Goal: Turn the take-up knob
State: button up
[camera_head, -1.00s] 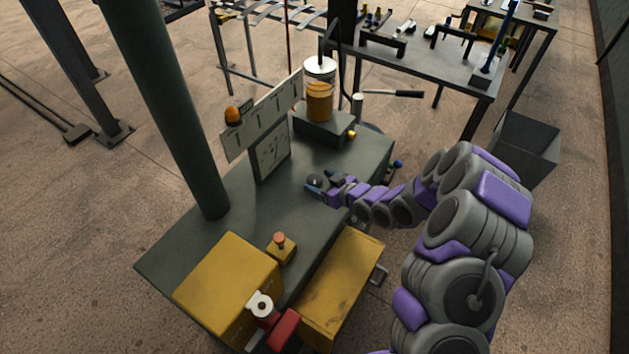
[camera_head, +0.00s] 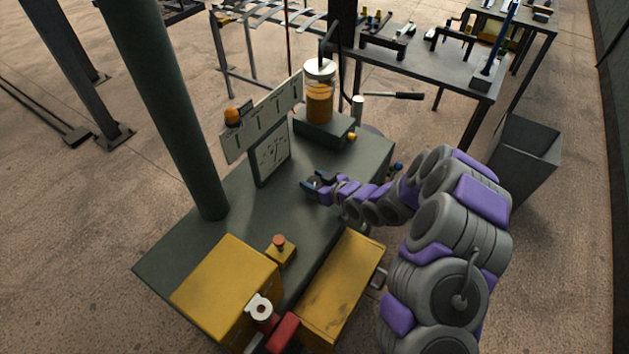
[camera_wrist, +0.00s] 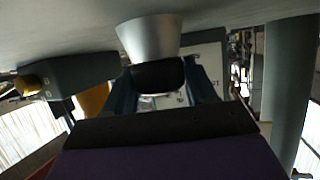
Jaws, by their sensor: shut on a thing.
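The take-up knob shows in the wrist view as a black cap (camera_wrist: 157,76) on a flared grey metal base (camera_wrist: 148,38) that meets the grey bench top. My gripper (camera_wrist: 163,90) has one blue finger on each side of the black cap and is shut on it. In the head view my gripper (camera_head: 316,184) is low over the middle of the grey bench (camera_head: 235,240). There the fingers largely hide the knob. The knob's turn angle cannot be read.
A dial panel (camera_head: 271,157) and a white marked plate with an orange lamp (camera_head: 232,116) stand behind my gripper. An amber-filled jar (camera_head: 319,95) stands at the back. A green post (camera_head: 165,105) rises at left. Yellow boxes (camera_head: 228,287) and an orange button (camera_head: 279,241) are in front.

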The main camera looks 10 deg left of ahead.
jog(key=c, duration=0.4)
jog(key=shift+m+t, duration=0.3)
